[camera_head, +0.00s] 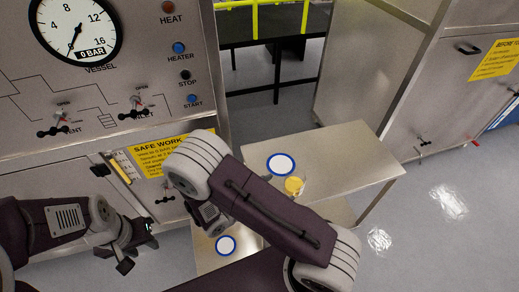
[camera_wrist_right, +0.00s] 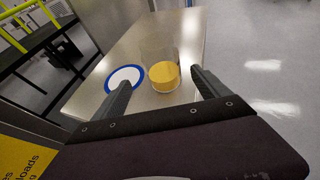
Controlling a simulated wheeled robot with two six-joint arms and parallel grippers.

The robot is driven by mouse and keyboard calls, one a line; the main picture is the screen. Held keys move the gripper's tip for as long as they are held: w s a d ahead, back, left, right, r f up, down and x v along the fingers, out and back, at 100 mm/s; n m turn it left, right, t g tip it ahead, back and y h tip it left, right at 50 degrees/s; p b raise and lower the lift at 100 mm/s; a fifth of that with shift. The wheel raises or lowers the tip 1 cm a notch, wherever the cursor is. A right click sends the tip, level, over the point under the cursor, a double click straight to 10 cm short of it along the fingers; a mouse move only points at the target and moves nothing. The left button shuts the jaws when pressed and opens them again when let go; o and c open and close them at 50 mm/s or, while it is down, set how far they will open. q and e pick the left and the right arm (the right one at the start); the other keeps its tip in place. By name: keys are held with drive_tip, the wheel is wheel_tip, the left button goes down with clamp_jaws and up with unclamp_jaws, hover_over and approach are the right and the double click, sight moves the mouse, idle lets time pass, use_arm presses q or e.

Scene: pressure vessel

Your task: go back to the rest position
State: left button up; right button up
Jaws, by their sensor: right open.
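My left gripper (camera_head: 138,250) is at the lower left of the head view, in front of the vessel panel; its fingers appear apart with nothing between them. My right arm reaches across the middle of the head view, and its gripper is mostly hidden by its own wrist there. In the right wrist view my right gripper (camera_wrist_right: 163,92) is open and empty. A clear beaker with yellow contents (camera_wrist_right: 163,76) stands upright on the steel table (camera_wrist_right: 125,52), in the picture between and beyond the fingertips. It also shows in the head view (camera_head: 294,186).
A white disc with a blue rim (camera_head: 281,164) lies beside the beaker; a similar one (camera_head: 226,245) is on a lower surface. The control panel (camera_head: 120,90) with its gauge (camera_head: 76,32) and levers stands close on the left. Open floor (camera_head: 440,200) lies right of the table.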

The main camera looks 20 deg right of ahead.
sight(297, 176)
drive_tip(key=shift+d, duration=0.1)
drive_tip(key=d+r+m+g, duration=0.1)
drive_tip(key=r, duration=0.1)
drive_tip(key=w+d+r+m, duration=0.1)
drive_tip(key=d+m, duration=0.1)
drive_tip(key=shift+d+r+g, duration=0.2)
drive_tip(key=shift+r+g, duration=0.2)
drive_tip(key=m, duration=0.1)
drive_tip(key=s+d+r+m+g, duration=0.1)
drive_tip(key=s+d+r+m+g+y, duration=0.1)
drive_tip(key=shift+s+d+r+m, duration=0.1)
drive_tip(key=shift+s+d+m, duration=0.15)
drive_tip(key=shift+m, duration=0.15)
drive_tip(key=s+a+m+g+y, duration=0.1)
drive_tip(key=s+a+m+y, duration=0.3)
drive_tip(key=s+m+y, duration=0.45)
drive_tip(key=w+a+m+t+y, duration=0.2)
drive_tip(key=w+a+m+y, duration=0.1)
drive_tip(key=w+a+m, duration=0.2)
drive_tip(key=shift+w+a+f+m, duration=0.3)
drive_tip(key=shift+a+m, duration=0.35)
drive_tip(key=shift+a, duration=0.35)
drive_tip(key=shift+s+y, duration=0.1)
drive_tip(key=shift+y, duration=0.15)
